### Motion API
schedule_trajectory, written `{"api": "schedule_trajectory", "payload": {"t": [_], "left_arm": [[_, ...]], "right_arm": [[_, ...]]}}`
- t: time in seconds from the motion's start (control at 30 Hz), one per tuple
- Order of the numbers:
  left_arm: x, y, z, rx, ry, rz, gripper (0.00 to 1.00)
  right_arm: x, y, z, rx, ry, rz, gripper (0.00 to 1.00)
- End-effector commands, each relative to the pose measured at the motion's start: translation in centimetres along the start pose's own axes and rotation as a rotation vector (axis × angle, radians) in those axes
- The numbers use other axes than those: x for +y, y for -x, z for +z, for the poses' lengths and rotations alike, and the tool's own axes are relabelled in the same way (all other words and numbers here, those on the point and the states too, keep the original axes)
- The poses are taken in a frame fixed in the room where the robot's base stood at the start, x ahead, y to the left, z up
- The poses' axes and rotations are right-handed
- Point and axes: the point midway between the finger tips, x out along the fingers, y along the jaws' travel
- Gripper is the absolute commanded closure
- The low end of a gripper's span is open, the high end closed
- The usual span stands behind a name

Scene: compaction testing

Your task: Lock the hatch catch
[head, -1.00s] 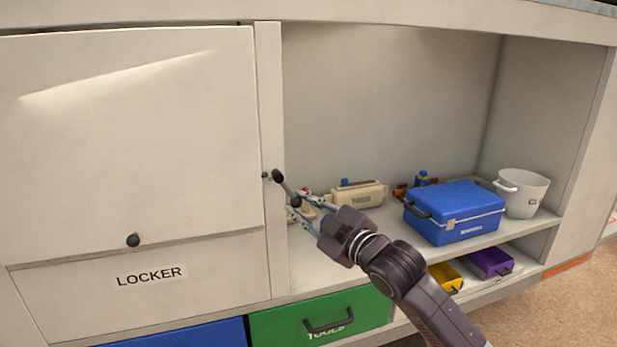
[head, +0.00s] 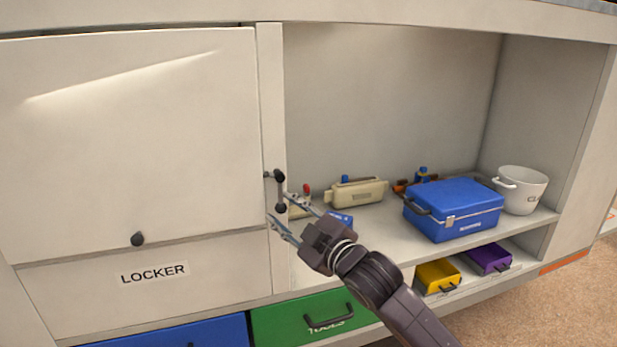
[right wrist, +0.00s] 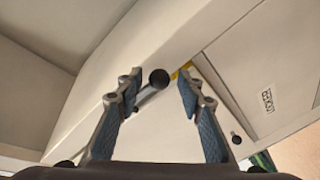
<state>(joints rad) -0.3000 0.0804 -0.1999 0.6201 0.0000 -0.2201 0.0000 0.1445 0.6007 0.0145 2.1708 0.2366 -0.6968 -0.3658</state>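The hatch catch (head: 280,192) is a short dark lever with round black ends, mounted on the pale post right of the locker hatch (head: 130,130). It hangs nearly straight down in the head view. The hatch lies flat in its frame and looks closed. My right gripper (head: 279,208) is open at the lower end of the catch. In the right wrist view the catch (right wrist: 157,79) shows between the two spread fingers (right wrist: 157,92), apart from the right finger; whether it touches the left finger I cannot tell. My left gripper is out of view.
The open shelf right of the post holds a blue case (head: 455,210), a white bucket (head: 522,190) and a beige case (head: 357,193). A green drawer (head: 315,316) sits below. A black knob (head: 138,239) sticks out from the hatch.

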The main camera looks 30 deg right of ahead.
Motion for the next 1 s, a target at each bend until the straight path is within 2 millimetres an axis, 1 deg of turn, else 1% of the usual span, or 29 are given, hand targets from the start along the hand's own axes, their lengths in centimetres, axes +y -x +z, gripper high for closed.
{"api": "schedule_trajectory", "payload": {"t": [0.07, 0.4, 0.53, 0.67, 0.9, 1.0], "left_arm": [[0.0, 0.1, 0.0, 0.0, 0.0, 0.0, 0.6], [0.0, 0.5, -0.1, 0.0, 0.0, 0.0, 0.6], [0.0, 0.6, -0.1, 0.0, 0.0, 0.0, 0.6], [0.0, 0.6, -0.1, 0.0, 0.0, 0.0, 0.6], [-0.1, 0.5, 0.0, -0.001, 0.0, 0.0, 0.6], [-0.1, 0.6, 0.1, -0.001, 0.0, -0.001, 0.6]], "right_arm": [[0.0, 0.4, 0.0, -0.001, 0.001, 0.0, 0.65], [0.0, 4.4, 0.1, -0.002, 0.002, -0.001, 0.65], [0.0, 5.6, 0.1, -0.001, 0.0, 0.0, 0.65], [0.1, 6.0, 0.0, 0.0, 0.0, 0.001, 0.65], [0.1, 6.0, 0.0, 0.0, 0.0, 0.001, 0.65], [0.5, 6.0, -0.4, 0.0, 0.001, 0.002, 0.65]]}}
